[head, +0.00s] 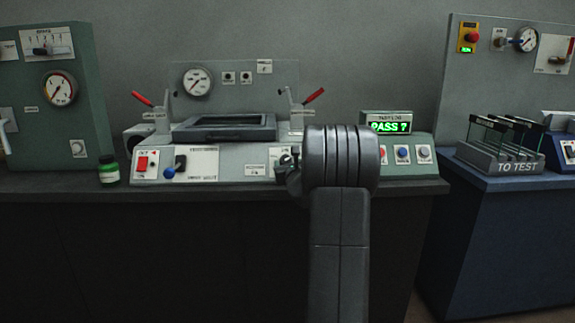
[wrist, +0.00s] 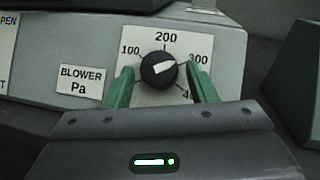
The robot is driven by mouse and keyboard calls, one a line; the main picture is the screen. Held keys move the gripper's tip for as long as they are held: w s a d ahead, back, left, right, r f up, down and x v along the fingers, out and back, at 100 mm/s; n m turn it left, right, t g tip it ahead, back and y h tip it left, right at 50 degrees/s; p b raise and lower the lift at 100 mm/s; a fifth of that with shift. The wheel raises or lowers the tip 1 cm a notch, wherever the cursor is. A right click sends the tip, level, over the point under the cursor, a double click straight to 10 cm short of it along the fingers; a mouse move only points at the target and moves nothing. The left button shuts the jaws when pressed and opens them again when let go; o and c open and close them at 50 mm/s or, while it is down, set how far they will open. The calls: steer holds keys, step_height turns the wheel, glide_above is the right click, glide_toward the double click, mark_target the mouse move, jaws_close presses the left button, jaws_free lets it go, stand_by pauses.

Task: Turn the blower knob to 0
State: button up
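The blower knob (wrist: 158,70) is round and black with a white pointer mark. It sits on a white dial plate (wrist: 165,44) marked 100, 200, 300 and a partly hidden 400. The pointer is turned to the right and slightly up, near 300. No 0 mark shows; the lower part of the plate is hidden by my gripper. My gripper (wrist: 160,76) has its green fingers spread on either side of the knob, with a visible gap on each side. In the head view my arm's end covers much of the knob area on the console front (head: 229,171).
A BLOWER Pa label (wrist: 82,79) is left of the dial. The console also has a red switch (head: 142,163), a blue-tipped lever (head: 170,173), push buttons (head: 403,153) and a lit PASS? display (head: 390,127).

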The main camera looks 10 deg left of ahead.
steer(key=c, duration=0.7)
steer(key=shift+c, duration=0.2)
steer(key=shift+r+n+p, duration=0.15)
steer(key=shift+n+p, duration=0.15)
steer(key=shift+p, duration=0.2)
